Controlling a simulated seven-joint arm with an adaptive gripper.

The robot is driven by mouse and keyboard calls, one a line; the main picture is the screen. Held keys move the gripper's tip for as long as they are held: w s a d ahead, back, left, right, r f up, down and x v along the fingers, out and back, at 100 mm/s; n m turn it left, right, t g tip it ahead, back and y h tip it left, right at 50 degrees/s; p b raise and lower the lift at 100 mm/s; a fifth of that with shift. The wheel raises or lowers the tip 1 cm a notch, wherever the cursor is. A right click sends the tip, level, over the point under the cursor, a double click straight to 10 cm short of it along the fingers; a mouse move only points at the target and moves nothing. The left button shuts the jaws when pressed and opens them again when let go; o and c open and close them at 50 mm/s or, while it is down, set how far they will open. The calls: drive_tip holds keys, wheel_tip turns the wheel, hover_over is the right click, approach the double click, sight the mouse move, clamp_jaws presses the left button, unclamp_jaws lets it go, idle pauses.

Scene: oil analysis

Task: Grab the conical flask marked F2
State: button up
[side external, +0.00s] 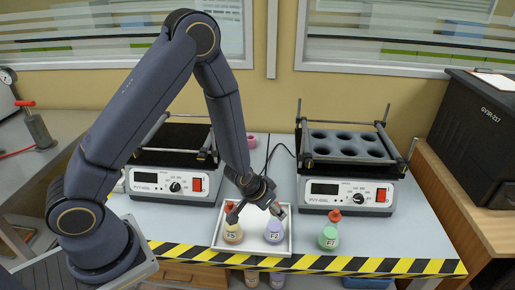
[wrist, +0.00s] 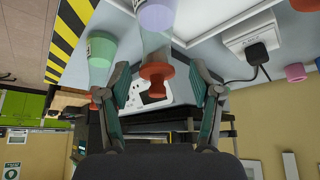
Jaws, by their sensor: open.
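The flask marked F2 (side external: 274,231) holds purple liquid and stands upright in the right part of the white tray (side external: 225,250). My gripper (side external: 257,209) is open just above the tray, its fingers spread and pointing down. In the wrist view, F2's purple body (wrist: 155,14) is at the top, and its orange-red stopper (wrist: 160,76) lies between the two open fingers of my gripper (wrist: 159,68). No finger clearly touches it. In the side view the arm's end hides F2's neck and stopper.
A tan flask (side external: 233,233) with an orange stopper stands beside F2 in the tray. A green flask (side external: 328,238) stands right of the tray near the striped table edge (side external: 380,265). Two heater devices stand behind, the right one (side external: 348,192) with an empty holed rack.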

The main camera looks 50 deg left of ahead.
sight(275, 224)
drive_tip(key=x, duration=0.5)
drive_tip(key=shift+d+f, duration=0.15)
drive_tip(key=shift+f, duration=0.3)
drive_tip(key=shift+c, duration=0.2)
clamp_jaws()
drive_tip(key=shift+r, duration=0.1)
